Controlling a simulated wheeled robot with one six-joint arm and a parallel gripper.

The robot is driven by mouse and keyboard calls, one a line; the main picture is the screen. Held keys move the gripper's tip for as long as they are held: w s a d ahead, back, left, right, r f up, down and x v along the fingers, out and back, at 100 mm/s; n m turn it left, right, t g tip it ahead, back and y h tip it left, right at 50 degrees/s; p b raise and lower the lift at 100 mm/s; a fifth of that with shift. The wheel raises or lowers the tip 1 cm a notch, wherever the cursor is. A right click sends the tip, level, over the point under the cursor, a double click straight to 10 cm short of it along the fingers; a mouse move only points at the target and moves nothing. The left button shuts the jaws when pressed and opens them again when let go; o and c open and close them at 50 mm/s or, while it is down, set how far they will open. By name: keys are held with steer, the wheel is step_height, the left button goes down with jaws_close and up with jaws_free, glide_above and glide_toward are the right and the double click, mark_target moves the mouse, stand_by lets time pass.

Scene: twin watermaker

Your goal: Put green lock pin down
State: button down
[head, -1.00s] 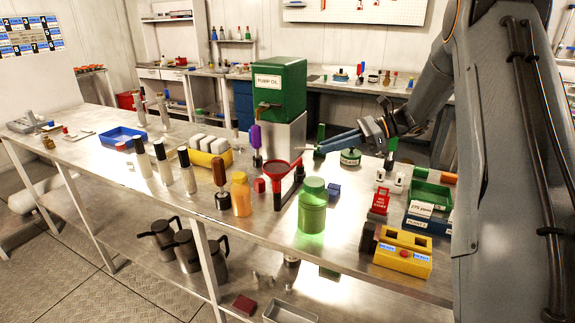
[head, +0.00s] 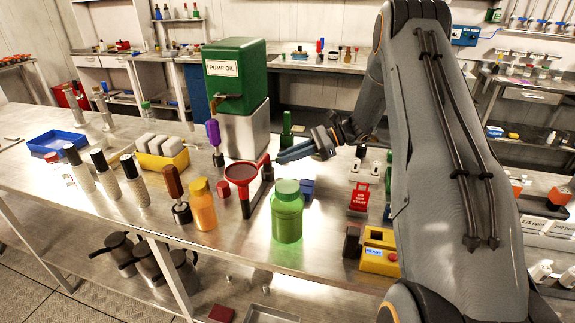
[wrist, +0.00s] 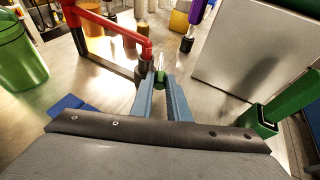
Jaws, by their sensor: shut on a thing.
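My gripper (head: 284,157) is low over the metal bench, just right of the red funnel stand. In the wrist view its two blue-grey fingers (wrist: 160,88) are closed on the small green lock pin (wrist: 160,79). A thin pale part seems to stick out beyond the green end. In the head view the pin is too small and covered to make out. I cannot tell whether the pin touches anything.
The red funnel (head: 241,173) and its stand are close by on the left. A green jar (head: 287,213) stands in front, and the green PUMP OIL tank (head: 236,78) behind. A red sign (head: 359,197) and yellow box (head: 379,255) are at right.

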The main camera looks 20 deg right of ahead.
mark_target(288, 172)
step_height(288, 172, down, 4)
steer(key=shift+r+p, duration=0.15)
steer(key=shift+p, duration=0.3)
steer(key=shift+f, duration=0.2)
